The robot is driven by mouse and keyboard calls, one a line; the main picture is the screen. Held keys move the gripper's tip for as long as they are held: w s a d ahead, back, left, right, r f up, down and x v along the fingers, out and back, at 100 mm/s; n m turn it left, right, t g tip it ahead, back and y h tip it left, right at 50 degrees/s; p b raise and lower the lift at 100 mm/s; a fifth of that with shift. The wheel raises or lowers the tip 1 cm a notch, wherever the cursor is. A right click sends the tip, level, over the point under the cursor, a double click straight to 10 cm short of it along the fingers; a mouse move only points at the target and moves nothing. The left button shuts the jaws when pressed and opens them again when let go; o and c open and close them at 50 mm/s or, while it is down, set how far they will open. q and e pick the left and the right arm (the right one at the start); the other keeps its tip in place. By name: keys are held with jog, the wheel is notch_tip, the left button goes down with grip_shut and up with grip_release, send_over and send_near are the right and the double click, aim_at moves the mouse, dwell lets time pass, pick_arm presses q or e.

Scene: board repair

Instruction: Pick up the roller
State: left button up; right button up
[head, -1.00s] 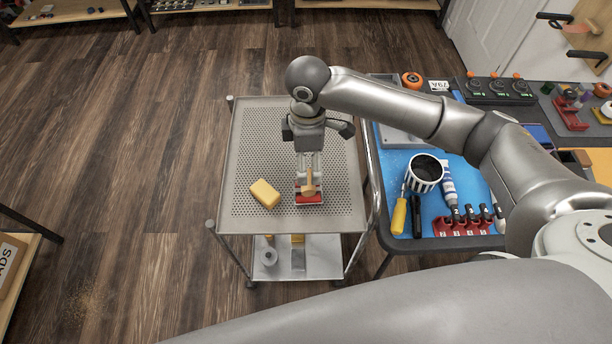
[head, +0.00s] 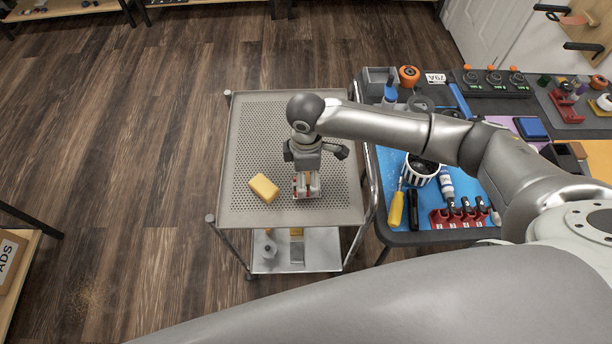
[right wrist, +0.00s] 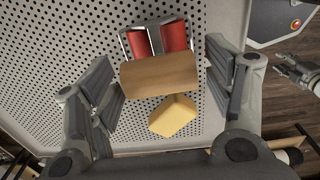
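The roller has red cylinder parts (right wrist: 158,41) and a light wooden handle (right wrist: 158,75), seen in the right wrist view. It rests on the perforated top of the grey metal cart (head: 240,130). In the head view the roller (head: 297,191) is mostly hidden behind my right gripper (head: 306,187). In the right wrist view my right gripper (right wrist: 165,88) is open, with one finger on each side of the wooden handle. Gaps show between the fingers and the handle.
A yellow block (head: 263,188) lies on the cart just left of the roller. The rest of the cart top is mostly clear. To the right, a workbench with a blue mat (head: 440,215) holds a yellow screwdriver (head: 397,207), a striped cup (head: 420,172) and red holders (head: 458,218).

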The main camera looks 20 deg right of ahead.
jog(key=c, duration=0.9)
jog(key=shift+r, duration=0.4)
jog(key=shift+c, duration=0.4)
notch_tip(320, 180, up, 2)
jog(key=shift+w+r+b, duration=0.1)
jog(key=shift+b, duration=0.3)
jog(key=s+a+r, duration=0.4)
jog(key=s+r, duration=0.6)
jog(key=s, duration=0.3)
jog(key=shift+s, duration=0.35)
